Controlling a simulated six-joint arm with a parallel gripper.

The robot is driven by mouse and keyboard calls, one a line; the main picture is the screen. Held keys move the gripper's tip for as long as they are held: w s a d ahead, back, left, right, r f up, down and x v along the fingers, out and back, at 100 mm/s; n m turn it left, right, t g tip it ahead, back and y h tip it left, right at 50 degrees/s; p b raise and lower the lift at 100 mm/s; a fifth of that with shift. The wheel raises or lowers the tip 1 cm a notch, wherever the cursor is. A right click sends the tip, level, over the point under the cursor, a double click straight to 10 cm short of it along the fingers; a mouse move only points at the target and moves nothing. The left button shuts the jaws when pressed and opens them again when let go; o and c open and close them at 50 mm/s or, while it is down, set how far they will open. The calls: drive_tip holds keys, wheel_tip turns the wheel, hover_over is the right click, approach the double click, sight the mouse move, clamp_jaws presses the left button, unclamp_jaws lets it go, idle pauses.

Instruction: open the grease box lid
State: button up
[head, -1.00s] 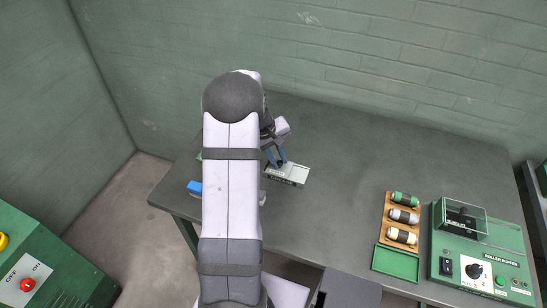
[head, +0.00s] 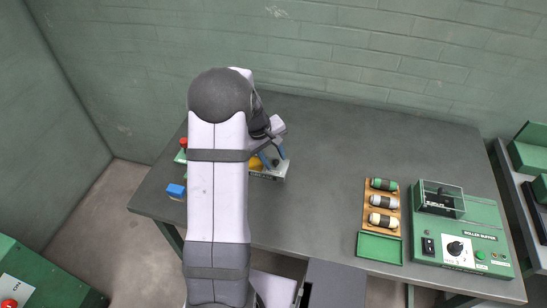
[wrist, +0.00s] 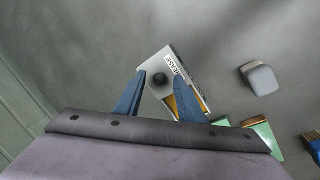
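The grease box (head: 262,176) stands on the dark table beside my arm, with lettering on its front side. It also shows in the wrist view (wrist: 192,90). Its grey lid (wrist: 152,70) has a round black knob (wrist: 160,84). Yellow shows inside the box along one edge of the lid, so the lid does not fully cover it. My gripper (wrist: 161,80) has blue fingers spread on either side of the knob, with gaps visible between fingers and knob. In the head view my gripper (head: 271,157) is over the box, partly hidden by my arm.
A grey rounded block (wrist: 262,80) lies right of the box in the wrist view. A blue object (head: 176,191) is left of my arm. A wooden rack of rollers (head: 382,205) and a green roller buffer (head: 462,240) stand right. The table between is clear.

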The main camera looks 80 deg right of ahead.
drive_tip(key=b+v, duration=0.2)
drive_tip(key=v, duration=0.5)
drive_tip(key=shift+r, duration=0.15)
idle(0.4)
drive_tip(key=w+a+n+t, duration=0.2)
drive_tip(key=w+a+n, duration=0.2)
drive_tip(key=w+a, duration=1.55)
drive_tip(key=s+a+f+n+y, duration=0.1)
drive_tip(key=s+a+n, duration=0.1)
drive_tip(key=a, duration=1.1)
drive_tip(key=s+a+f+n+y, duration=0.1)
drive_tip(key=a+f+n, duration=0.1)
drive_tip(key=a, duration=1.2)
drive_tip(key=shift+s+f+n, duration=0.2)
drive_tip(key=shift+s+n, duration=0.2)
drive_tip(key=shift+n, duration=0.1)
drive_tip(key=shift+a+f, duration=0.1)
